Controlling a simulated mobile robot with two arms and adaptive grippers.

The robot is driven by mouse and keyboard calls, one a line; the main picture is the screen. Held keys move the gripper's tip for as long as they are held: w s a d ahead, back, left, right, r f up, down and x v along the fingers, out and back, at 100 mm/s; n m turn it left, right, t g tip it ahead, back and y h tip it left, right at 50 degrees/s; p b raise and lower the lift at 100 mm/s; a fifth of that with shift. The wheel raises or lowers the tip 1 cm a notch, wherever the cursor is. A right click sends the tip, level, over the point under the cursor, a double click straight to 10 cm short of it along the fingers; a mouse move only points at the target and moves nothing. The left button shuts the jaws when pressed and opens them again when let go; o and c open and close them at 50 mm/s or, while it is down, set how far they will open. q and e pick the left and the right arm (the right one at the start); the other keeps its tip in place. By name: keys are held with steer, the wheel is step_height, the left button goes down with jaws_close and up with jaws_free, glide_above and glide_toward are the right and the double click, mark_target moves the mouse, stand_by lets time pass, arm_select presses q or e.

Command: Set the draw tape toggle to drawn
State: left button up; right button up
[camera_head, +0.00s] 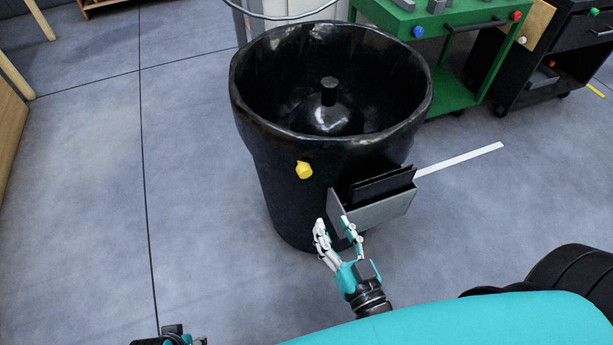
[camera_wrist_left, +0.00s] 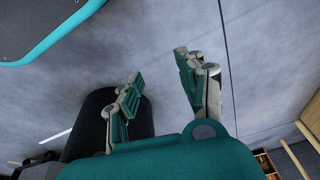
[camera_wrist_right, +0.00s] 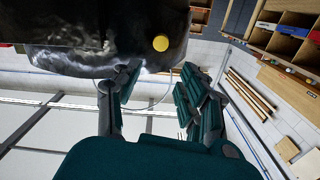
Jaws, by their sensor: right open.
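A yellow knob (camera_head: 304,170), which may be the toggle, sticks out of the front wall of a large black round tub (camera_head: 275,185). It also shows in the right wrist view (camera_wrist_right: 160,43). Its setting cannot be read. My right gripper (camera_head: 333,223) is open and empty, in front of the tub, below and right of the knob in the head view. In the right wrist view the knob lies beyond the gap between the fingertips. My left gripper (camera_wrist_left: 160,68) is open and empty over the floor; only a bit shows at the head view's bottom left edge.
A grey holder (camera_head: 375,212) with black sheets (camera_head: 382,186) juts from the tub's front right, close to my right fingers. A white strip (camera_head: 460,160) lies on the floor. A green cart (camera_head: 455,90) and a black cabinet (camera_head: 545,75) stand behind right. The left floor is clear.

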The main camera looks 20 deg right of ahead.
mark_target(307, 174)
arm_select(q)
step_height(307, 174, up, 6)
steer(key=b, duration=0.1)
steer(key=shift+s+r+b, duration=0.15)
steer(key=shift+b, duration=0.2)
arm_select(e)
steer(key=w, duration=1.5)
steer(key=shift+w+a, duration=0.15)
steer(key=shift+a, duration=0.1)
arm_select(q)
steer(key=shift+a, duration=0.1)
arm_select(e)
steer(key=shift+c, duration=0.2)
jaws_close()
